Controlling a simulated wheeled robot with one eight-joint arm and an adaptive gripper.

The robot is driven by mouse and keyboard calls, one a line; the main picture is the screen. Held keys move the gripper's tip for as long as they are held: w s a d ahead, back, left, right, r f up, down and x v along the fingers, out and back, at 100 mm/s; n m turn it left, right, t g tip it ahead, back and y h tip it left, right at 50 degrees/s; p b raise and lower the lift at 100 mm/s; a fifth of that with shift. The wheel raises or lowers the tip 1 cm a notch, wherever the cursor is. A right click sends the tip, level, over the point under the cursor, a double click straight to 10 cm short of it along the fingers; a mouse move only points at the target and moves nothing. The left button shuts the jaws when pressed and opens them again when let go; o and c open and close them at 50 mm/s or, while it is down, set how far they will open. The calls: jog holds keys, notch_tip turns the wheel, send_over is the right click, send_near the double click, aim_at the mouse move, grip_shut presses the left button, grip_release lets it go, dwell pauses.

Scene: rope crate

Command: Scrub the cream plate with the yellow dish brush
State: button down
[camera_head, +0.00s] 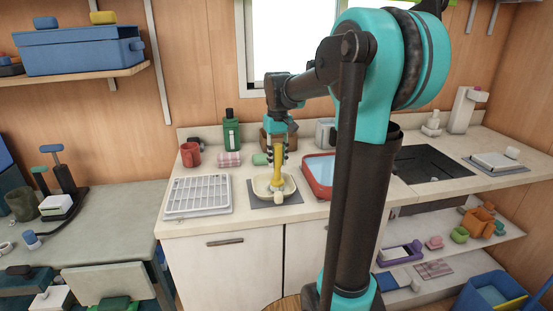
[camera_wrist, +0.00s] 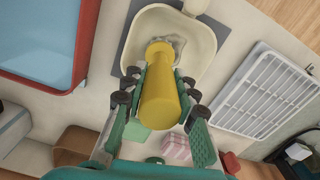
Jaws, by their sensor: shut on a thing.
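The cream plate (camera_head: 288,187) lies on a grey mat (camera_head: 256,200) on the counter. In the wrist view the plate (camera_wrist: 204,51) is a shallow cream dish with a greyish patch near its middle. My gripper (camera_head: 277,158) is above the plate and shut on the yellow dish brush (camera_head: 277,173). In the wrist view the brush (camera_wrist: 160,100) stands between the fingers of my gripper (camera_wrist: 160,88), its far end over the greyish patch. I cannot tell whether the brush touches the plate.
A white rack (camera_head: 199,195) stands left of the plate and a red-rimmed blue basin (camera_head: 317,177) right of it. Behind are a red mug (camera_head: 190,154), a green bottle (camera_head: 231,130) and a pink checked cloth (camera_head: 229,159). A dark sink (camera_head: 432,163) is farther right.

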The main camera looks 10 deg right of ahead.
jog(key=shift+a, duration=0.1)
dwell(0.3)
jog(key=shift+a, duration=1.4)
jog(key=shift+d, duration=1.55)
jog(key=shift+a, duration=0.1)
jog(key=shift+a, duration=1.45)
jog(key=shift+s+d, duration=0.1)
